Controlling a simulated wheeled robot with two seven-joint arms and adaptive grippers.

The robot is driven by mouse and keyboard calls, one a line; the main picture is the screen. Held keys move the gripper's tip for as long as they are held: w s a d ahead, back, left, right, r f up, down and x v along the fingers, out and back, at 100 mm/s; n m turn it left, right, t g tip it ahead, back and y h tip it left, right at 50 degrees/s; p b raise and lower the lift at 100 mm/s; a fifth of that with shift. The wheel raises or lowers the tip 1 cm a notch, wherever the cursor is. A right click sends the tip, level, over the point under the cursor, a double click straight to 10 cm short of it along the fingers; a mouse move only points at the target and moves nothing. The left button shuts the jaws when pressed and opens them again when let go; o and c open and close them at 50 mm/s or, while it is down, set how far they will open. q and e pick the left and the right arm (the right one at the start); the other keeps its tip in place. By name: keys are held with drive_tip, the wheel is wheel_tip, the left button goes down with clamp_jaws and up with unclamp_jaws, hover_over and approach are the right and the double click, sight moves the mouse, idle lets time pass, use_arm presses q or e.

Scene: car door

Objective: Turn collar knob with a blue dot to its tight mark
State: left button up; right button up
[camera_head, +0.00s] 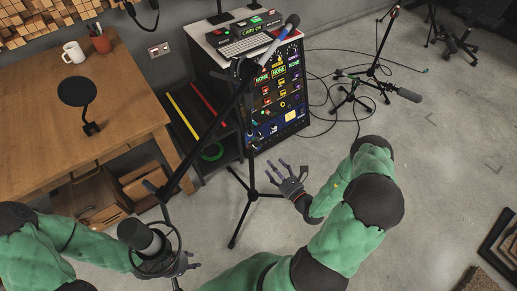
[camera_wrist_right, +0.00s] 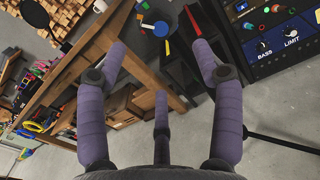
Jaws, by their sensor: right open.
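A panelled black cabinet (camera_head: 292,112) with lit labels stands behind the stand, a keyboard (camera_head: 246,46) on top. A wooden table (camera_head: 130,70) stands left. Another stand (camera_head: 375,70) with cables is at the back right.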

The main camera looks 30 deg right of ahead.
sight(258, 149)
drive_tip(key=w+b, duration=0.1)
drive_tip(key=w, duration=0.2)
drive_tip(key=w+b, duration=0.1)
drive_tip(key=w, duration=0.2)
drive_tip(key=w+a, duration=0.1)
drive_tip(key=w, duration=0.2)
drive_tip(key=shift+b, duration=0.4)
drive_tip(key=shift+w, duration=0.7)
drive_tip(key=c, duration=1.1)
